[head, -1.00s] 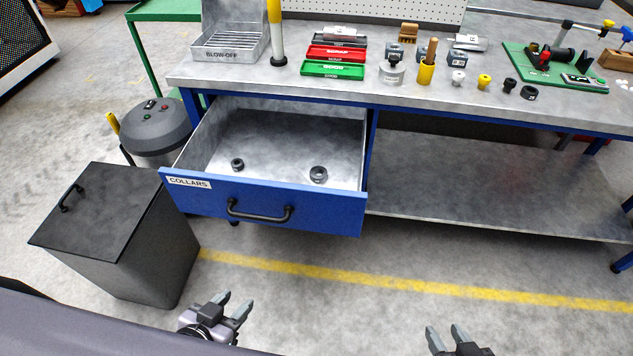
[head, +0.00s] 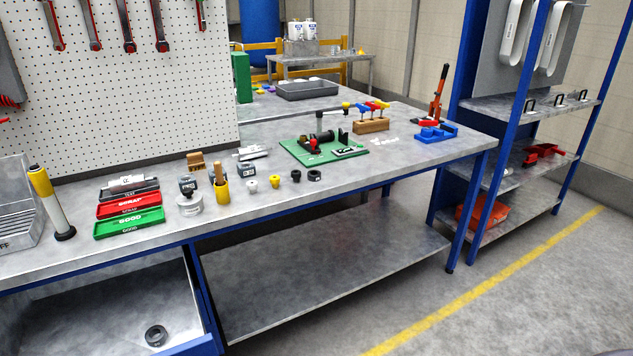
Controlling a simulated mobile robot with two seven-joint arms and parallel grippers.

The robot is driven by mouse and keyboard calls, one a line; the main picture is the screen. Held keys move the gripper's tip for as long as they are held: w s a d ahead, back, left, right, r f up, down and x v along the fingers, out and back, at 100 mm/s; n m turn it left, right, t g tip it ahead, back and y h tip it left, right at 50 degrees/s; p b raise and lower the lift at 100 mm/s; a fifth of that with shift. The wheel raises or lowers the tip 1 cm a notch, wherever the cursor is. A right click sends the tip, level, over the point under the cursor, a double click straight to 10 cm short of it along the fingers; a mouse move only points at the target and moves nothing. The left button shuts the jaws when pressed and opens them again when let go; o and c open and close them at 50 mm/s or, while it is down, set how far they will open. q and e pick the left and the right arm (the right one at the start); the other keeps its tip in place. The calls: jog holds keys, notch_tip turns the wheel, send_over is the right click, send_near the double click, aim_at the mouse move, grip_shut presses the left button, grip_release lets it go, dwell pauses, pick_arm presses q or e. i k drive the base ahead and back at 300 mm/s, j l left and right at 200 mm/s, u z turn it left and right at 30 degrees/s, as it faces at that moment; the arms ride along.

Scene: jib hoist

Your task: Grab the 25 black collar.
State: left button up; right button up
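A black collar (head: 156,335) lies in the open drawer (head: 95,318) at the lower left of the head view; the size on it is too small to read. I cannot tell which of these is the 25 collar. The other drawer collar seen earlier is outside the view. Neither of my grippers shows now.
The workbench (head: 110,250) carries green (head: 129,222), red and dark trays, a yellow cup (head: 221,191) and a green fixture board (head: 323,150). A lower shelf (head: 320,265) is empty. A blue-posted rack (head: 525,104) stands at right. Floor beside the yellow line is clear.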

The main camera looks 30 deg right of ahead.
aim_at(314, 175)
jog(key=i+l, duration=0.15)
jog(key=l, duration=0.25)
jog(key=i+l+z, duration=0.15)
jog(key=l, duration=0.3)
jog(key=i+l, duration=0.2)
jog(key=l, duration=0.15)
jog(key=i+l+z, duration=0.1)
jog(key=l, duration=0.3)
jog(key=i, duration=0.1)
